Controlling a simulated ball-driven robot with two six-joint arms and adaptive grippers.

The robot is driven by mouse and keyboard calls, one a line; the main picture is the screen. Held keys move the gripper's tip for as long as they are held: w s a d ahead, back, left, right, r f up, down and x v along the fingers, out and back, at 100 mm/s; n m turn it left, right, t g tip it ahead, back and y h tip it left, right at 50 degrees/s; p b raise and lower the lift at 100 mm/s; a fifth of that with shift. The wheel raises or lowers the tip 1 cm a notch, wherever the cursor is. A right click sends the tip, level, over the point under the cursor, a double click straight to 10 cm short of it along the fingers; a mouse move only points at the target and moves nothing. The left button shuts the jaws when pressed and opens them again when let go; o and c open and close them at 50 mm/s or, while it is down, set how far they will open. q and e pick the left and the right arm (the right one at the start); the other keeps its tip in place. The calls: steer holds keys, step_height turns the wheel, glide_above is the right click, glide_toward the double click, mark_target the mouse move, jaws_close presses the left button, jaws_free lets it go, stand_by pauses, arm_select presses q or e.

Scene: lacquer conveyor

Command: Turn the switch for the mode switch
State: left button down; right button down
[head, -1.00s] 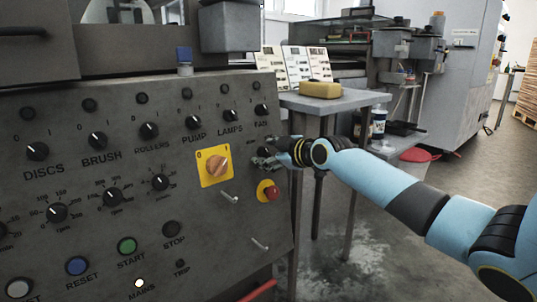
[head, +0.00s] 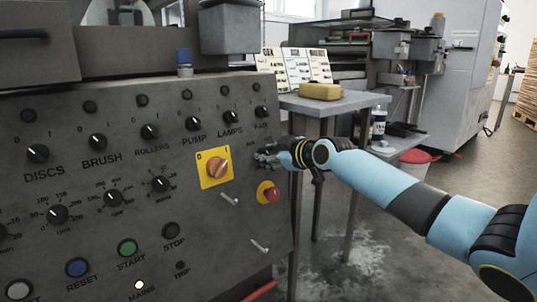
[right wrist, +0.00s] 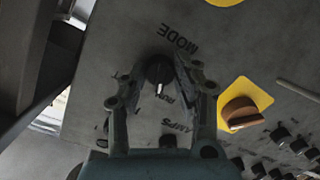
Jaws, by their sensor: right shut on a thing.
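The mode switch (right wrist: 158,70) is a round black knob on the grey control panel (head: 215,110), below the MODE lettering in the right wrist view. My right gripper (right wrist: 161,74) is shut on this knob, with one finger on each side of it. My left gripper is not in view.
A yellow plate with an orange rotary switch (head: 218,166) is left of my right gripper. A red button (head: 271,194) sits just below. Several black knobs fill the panel's left. A small grey table (head: 335,103) with a yellow sponge (head: 321,91) stands at right.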

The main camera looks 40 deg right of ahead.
steer(key=shift+m, duration=0.8)
steer(key=m, duration=0.3)
steer(key=shift+y, duration=0.4)
steer(key=shift+f+m, duration=0.1)
steer(key=shift+m, duration=0.8)
steer(key=shift+m+y, duration=0.3)
steer(key=shift+m, duration=0.8)
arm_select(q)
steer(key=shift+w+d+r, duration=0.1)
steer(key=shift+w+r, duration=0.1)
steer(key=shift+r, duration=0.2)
arm_select(e)
steer(key=shift+m, duration=0.4)
steer(key=c, duration=1)
jaws_free()
steer(key=shift+d, duration=0.1)
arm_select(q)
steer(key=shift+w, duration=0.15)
